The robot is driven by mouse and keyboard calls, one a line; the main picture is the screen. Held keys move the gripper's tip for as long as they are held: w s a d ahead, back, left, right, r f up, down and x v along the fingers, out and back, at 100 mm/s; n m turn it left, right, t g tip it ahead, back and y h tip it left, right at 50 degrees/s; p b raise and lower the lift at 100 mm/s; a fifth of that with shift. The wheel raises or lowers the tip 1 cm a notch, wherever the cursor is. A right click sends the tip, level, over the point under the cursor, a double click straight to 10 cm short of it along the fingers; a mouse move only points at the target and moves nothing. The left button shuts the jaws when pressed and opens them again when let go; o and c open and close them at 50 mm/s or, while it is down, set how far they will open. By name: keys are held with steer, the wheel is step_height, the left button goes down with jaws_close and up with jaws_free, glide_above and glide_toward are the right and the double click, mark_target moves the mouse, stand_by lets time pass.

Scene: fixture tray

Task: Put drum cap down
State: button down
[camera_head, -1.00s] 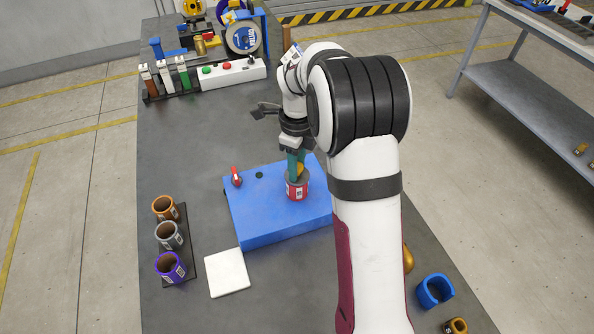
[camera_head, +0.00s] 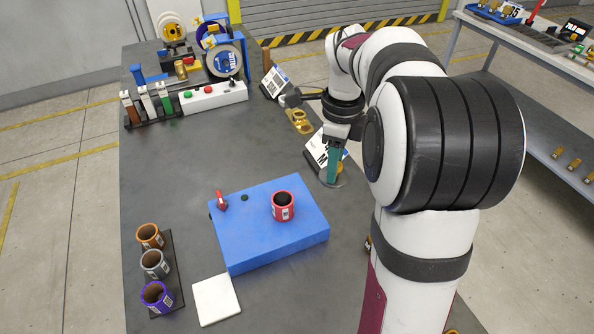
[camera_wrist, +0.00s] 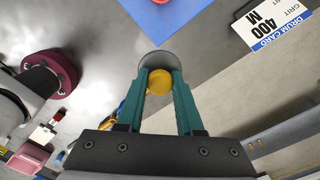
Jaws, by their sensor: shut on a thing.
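My gripper (camera_head: 334,170) is shut on the drum cap, right of the blue fixture. The drum cap is a grey disc (camera_head: 330,183) with a yellow-gold knob. In the wrist view the teal fingers hold the knob (camera_wrist: 159,83) between them, and the disc's far edge (camera_wrist: 157,59) shows beyond. The cap is at or just above the grey table; I cannot tell whether it touches. The red drum (camera_head: 283,213) stands upright on the blue fixture (camera_head: 255,245) with its dark top open.
A white drum card (camera_wrist: 272,25) marked 400 M stands close behind the cap. A red clamp-like part (camera_head: 221,202) sits on the fixture. A rack with orange, grey and purple cups (camera_head: 157,297) and a white pad (camera_head: 216,299) are at front left. A white button box (camera_head: 213,95) is behind.

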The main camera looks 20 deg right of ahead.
steer(key=shift+s+d+r, duration=0.15)
steer(key=shift+d+r, duration=0.05)
steer(key=w+a+f+n, duration=0.2)
steer(key=w+a, duration=0.3)
steer(key=w, duration=0.2)
steer(key=n, duration=0.7)
glide_above(192, 222)
steer(key=d, duration=0.1)
step_height(192, 222, down, 11)
steer(key=f, duration=0.7)
steer(key=a+f, duration=0.1)
steer(key=f, duration=0.2)
steer(key=shift+f, duration=0.15)
steer(key=c, duration=0.6)
jaws_free()
steer(key=shift+f, duration=0.1)
steer(key=shift+o, duration=0.2)
